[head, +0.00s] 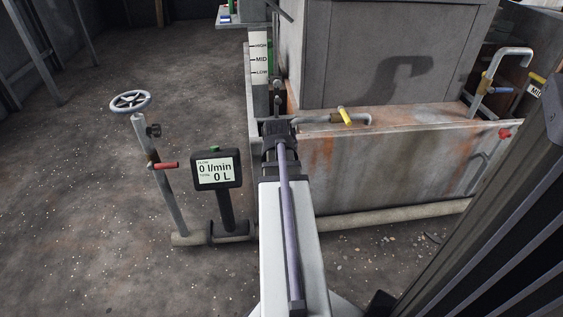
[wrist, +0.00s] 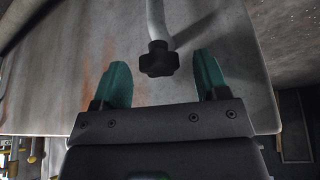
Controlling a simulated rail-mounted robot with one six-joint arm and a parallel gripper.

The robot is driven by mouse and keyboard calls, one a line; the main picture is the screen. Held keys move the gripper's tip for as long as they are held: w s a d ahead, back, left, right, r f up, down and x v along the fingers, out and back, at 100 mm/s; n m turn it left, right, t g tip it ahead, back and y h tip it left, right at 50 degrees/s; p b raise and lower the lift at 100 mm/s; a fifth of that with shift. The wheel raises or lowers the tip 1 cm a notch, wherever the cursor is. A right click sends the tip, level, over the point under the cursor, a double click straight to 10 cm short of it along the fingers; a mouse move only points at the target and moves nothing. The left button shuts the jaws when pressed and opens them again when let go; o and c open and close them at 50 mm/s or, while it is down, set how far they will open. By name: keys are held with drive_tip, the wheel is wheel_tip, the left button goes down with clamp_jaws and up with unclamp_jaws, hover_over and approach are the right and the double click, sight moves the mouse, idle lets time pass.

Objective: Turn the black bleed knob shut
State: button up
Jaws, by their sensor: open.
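A black lobed knob (wrist: 158,59) sits on the end of a grey pipe (wrist: 157,20) in the wrist view. My gripper (wrist: 163,65) is open, with one teal finger to the left of the knob and the other to its right. Gaps show on both sides, so neither finger appears to touch it. In the head view my arm hides the fingers and whatever is between them. Another black knob (head: 153,130) shows on the standpipe at left, well away from my arm; I cannot tell how far either knob is turned.
The left standpipe carries a handwheel (head: 130,101) and a red lever (head: 163,165). A flow meter (head: 217,170) reading 0 l/min stands beside my arm. A red knob (head: 505,133) is at right.

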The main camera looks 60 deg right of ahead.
drive_tip(key=p+v, duration=1)
drive_tip(key=v, duration=0.1)
drive_tip(key=shift+d, duration=0.15)
drive_tip(key=shift+o, duration=0.2)
